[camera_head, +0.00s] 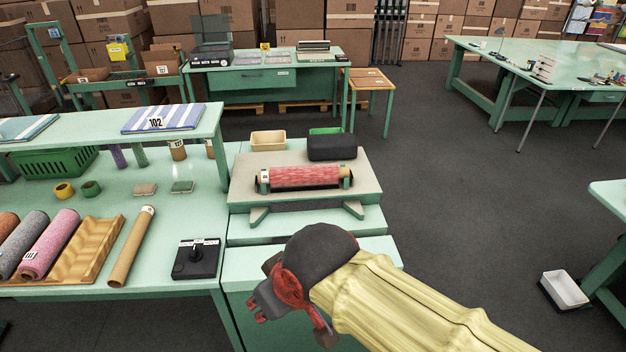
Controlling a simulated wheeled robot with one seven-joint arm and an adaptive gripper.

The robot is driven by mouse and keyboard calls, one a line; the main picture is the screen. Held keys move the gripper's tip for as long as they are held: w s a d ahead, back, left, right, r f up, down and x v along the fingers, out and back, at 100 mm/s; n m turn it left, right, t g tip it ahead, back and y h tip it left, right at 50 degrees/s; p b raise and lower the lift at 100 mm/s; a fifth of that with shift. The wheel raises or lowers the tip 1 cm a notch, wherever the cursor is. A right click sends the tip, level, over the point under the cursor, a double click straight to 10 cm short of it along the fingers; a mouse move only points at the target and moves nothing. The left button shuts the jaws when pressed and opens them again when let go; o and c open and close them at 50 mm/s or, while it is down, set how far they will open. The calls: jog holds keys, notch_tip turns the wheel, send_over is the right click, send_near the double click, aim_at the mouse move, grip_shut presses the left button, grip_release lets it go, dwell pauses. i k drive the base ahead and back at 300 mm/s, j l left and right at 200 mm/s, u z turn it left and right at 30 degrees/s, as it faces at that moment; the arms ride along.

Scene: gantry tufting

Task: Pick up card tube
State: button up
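A plain brown card tube (131,247) with a white label at its far end lies slanted on the green bench at the left, just right of a wavy wooden cradle (88,252). Nothing covers it. My gripper (290,320), dark grey with red parts, is in the lower middle, over the near end of the right-hand bench. It is well to the right of the tube and apart from it. Its fingers look spread, with nothing seen between them; the fingertips are partly turned from view.
A black control box (196,258) with a knob stands between the tube and my gripper. Rolls of yarn (48,243) lie left of the tube. A raised shelf (100,140) overhangs the bench's back. A red roll (304,177) rests on a stand at centre.

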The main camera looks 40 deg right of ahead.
aim_at(323, 173)
jog(key=k+l, duration=0.2)
jog(key=l, duration=0.15)
jog(key=k+l+z, duration=0.1)
jog(key=k+l, duration=0.35)
jog(key=l, duration=0.2)
jog(key=k+l+z, duration=0.15)
jog(key=l, duration=0.2)
jog(key=i+l, duration=0.15)
jog(key=l, duration=0.25)
jog(key=i+l+z, duration=0.15)
jog(key=l, duration=0.25)
jog(key=i+l, duration=0.15)
jog(key=l, duration=0.25)
jog(key=i+l+z, duration=0.15)
jog(key=l, duration=0.25)
jog(key=i+l+z, duration=0.1)
jog(key=i, duration=0.75)
